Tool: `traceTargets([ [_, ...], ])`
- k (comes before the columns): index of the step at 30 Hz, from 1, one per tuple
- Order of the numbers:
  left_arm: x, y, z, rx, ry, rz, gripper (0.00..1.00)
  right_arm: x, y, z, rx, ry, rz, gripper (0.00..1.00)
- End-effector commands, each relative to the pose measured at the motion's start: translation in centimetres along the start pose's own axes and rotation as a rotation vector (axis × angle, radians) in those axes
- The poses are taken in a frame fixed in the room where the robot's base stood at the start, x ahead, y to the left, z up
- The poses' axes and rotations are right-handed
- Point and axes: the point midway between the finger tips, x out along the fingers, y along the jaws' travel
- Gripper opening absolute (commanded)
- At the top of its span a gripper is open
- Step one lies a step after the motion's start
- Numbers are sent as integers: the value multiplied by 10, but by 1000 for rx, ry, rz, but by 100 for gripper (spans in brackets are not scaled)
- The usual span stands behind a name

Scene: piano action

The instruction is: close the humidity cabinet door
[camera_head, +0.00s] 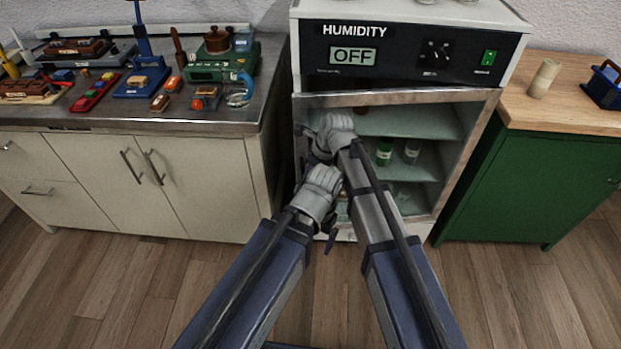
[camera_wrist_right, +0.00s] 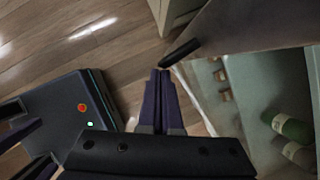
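The humidity cabinet (camera_head: 410,15) stands in the middle, its display reading OFF.
A steel-topped counter (camera_head: 130,110) with several tools and small models stands at left. A green cabinet with a wooden top (camera_head: 540,105) stands close at right. A green bottle (camera_head: 384,152) is on a shelf inside. Wooden floor (camera_head: 110,280) is clear in front.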

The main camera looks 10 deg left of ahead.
Motion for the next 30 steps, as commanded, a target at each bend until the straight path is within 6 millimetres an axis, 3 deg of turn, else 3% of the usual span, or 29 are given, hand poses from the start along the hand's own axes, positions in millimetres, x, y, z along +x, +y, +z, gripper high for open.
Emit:
traceTargets([
  [15, 0, 0, 0, 0, 0, 0, 99, 23, -72, 58, 0, 0, 0, 0],
  [30, 0, 0, 0, 0, 0, 0, 99, 27, -88, 69, 0, -5, -4, 0],
])
